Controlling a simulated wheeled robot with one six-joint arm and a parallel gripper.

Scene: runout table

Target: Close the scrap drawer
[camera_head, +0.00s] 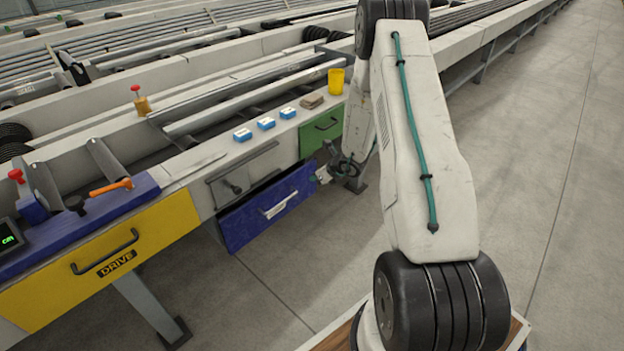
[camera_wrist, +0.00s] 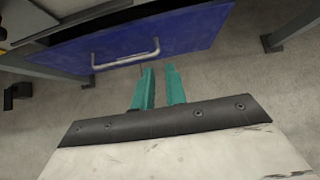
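A blue drawer (camera_head: 266,208) with a pale bar handle (camera_head: 279,205) stands out from the table's front below a grey panel. A dark gap shows above its front, so it is partly open. No label on it can be read. In the wrist view the blue drawer front (camera_wrist: 190,35) and its handle (camera_wrist: 125,54) lie just ahead of my fingers. My gripper (camera_wrist: 160,70) has two teal fingers apart with nothing between them. In the head view my gripper (camera_head: 322,176) is near the drawer's right end, partly hidden by my arm. I cannot tell whether it touches the drawer.
A yellow DRIVE panel (camera_head: 100,262) is to the left and a green drawer (camera_head: 320,129) to the right. Blue blocks (camera_head: 266,123), a brown block (camera_head: 311,101) and a yellow cup (camera_head: 336,82) stand on the table edge. A table leg (camera_head: 150,305) stands at lower left. The floor in front is clear.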

